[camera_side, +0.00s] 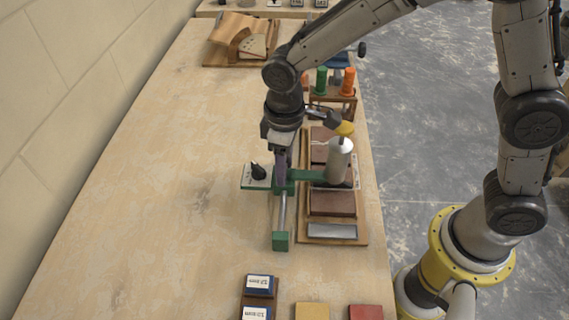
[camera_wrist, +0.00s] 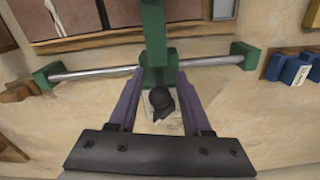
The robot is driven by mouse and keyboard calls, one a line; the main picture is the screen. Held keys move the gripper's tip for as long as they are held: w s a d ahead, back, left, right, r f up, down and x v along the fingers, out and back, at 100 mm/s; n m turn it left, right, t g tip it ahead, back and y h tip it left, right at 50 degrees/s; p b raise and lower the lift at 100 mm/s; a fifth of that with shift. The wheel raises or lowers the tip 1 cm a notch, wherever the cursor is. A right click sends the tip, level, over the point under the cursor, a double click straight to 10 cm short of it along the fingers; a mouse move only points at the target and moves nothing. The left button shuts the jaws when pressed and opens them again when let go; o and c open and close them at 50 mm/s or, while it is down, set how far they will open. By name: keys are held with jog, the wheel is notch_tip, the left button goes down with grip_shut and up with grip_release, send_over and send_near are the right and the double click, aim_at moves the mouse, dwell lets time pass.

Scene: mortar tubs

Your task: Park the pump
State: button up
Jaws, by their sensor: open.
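The pump appears to be the pale grey cylinder (camera_side: 339,160) with a yellow top (camera_side: 345,129). It stands upright on a green arm (camera_side: 307,175), which also shows in the wrist view (camera_wrist: 153,30). The arm belongs to a green carriage (camera_wrist: 158,78) on a metal rod (camera_side: 282,212) with green end blocks (camera_side: 280,241). The carriage sits partway along the rod. A black knob (camera_side: 257,171) on a pale plate is at its left side. My gripper (camera_wrist: 159,72) is open, its purple fingers on either side of the carriage; contact cannot be told. The cylinder is outside the wrist view.
A wooden tray (camera_side: 304,237) with brown slabs and a grey metal plate (camera_side: 332,231) lies right of the rod. Blue labelled blocks (camera_side: 259,285) stand near the front. A rack with green and orange pieces (camera_side: 347,82) is behind. The table's left side is clear.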

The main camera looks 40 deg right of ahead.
jog(key=shift+c, duration=0.3)
grip_shut()
jog(key=shift+a, duration=0.1)
dwell(1.0)
